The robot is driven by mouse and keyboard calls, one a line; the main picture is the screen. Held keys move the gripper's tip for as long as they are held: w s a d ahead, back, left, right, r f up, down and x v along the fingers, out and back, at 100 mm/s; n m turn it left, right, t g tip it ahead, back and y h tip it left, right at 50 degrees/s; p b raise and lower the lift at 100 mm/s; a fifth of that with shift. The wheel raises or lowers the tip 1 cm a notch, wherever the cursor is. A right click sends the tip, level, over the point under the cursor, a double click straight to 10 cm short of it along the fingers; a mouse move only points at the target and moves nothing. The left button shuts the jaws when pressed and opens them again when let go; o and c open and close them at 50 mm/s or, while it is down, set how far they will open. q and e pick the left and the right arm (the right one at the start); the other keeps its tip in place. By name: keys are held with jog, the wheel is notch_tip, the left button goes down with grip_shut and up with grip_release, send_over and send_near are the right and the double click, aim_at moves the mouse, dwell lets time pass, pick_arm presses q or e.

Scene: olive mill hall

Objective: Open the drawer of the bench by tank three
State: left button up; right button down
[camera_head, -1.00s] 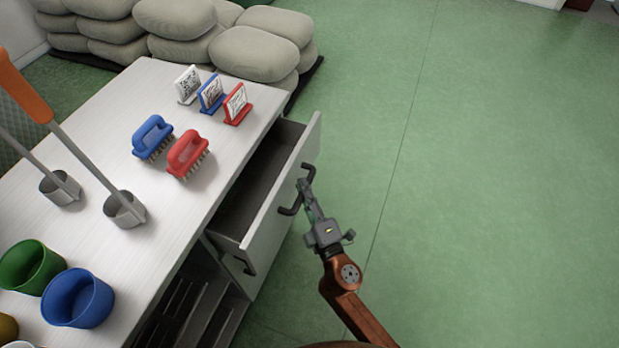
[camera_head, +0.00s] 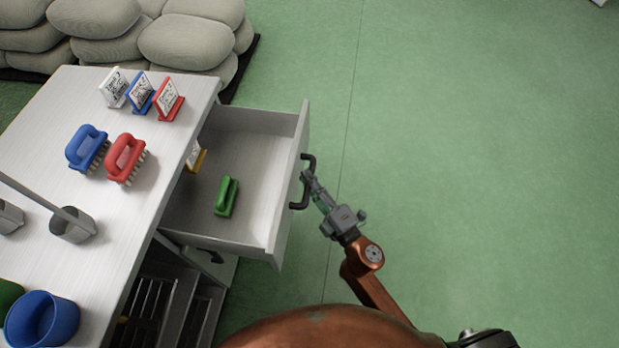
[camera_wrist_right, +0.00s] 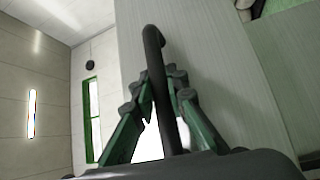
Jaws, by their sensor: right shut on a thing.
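The bench (camera_head: 110,215) has a light top and stands at the left in the head view. Its upper drawer (camera_head: 245,150) is pulled well out to the right. Inside lie a green brush (camera_head: 226,196) and a yellow item (camera_head: 197,158), partly hidden under the bench top. The drawer's dark handle (camera_head: 306,181) is on its front face. My right gripper (camera_head: 308,179) is shut on this handle. In the right wrist view the handle bar (camera_wrist_right: 160,80) runs between the fingers. My left gripper is not in view.
On the bench stand a blue brush (camera_head: 87,148), a red brush (camera_head: 126,158), sign cards (camera_head: 140,92), scoops (camera_head: 72,225) and a blue cup (camera_head: 42,320). Stacked sacks (camera_head: 150,35) lie behind. The green floor (camera_head: 470,150) at the right is clear.

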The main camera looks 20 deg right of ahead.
jog(key=shift+d, duration=0.1)
jog(key=c, duration=1.9)
grip_release()
jog(key=shift+s, duration=0.15)
jog(key=v, duration=1.1)
jog(key=shift+s+d+f, duration=0.1)
jog(key=shift+s, duration=0.25)
jog(key=shift+f, duration=0.1)
